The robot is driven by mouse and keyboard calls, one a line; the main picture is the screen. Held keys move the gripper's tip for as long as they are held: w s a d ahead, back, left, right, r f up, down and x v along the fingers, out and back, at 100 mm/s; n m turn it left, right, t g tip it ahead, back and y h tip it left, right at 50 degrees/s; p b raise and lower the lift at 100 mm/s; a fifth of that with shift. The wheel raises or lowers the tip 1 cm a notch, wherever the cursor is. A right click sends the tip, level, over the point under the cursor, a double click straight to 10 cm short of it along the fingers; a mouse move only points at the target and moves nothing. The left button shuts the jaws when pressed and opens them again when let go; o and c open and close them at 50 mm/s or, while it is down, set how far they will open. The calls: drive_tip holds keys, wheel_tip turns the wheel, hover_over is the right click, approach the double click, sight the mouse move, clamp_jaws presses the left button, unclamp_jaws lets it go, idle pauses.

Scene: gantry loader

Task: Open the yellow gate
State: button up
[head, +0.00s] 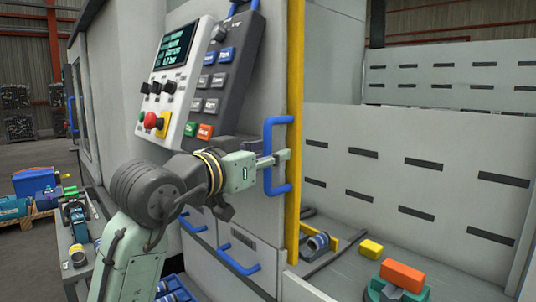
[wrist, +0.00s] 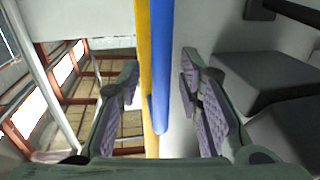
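A tall yellow upright (head: 295,90), which I take for the edge of the yellow gate, stands beside the control panel. A blue U-shaped handle (head: 267,136) sits against its left side. My gripper (head: 280,157) reaches the handle at mid-height from the left. In the wrist view the blue handle bar (wrist: 161,65) and the yellow strip (wrist: 145,80) behind it run between the two fingers of my gripper (wrist: 163,88). The fingers are open, with clear gaps on both sides of the bar. The far side of the handle is partly hidden by the gripper.
The control panel (head: 228,75) with buttons and a red stop knob is just above my arm. Another blue handle (head: 238,262) is on the lower cabinet. Slotted grey panels (head: 400,140), an orange block (head: 402,276) and a yellow block (head: 371,248) are to the right.

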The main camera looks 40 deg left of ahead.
drive_tip(key=s+d, duration=0.1)
drive_tip(key=s, duration=1.1)
drive_tip(key=shift+d, duration=0.2)
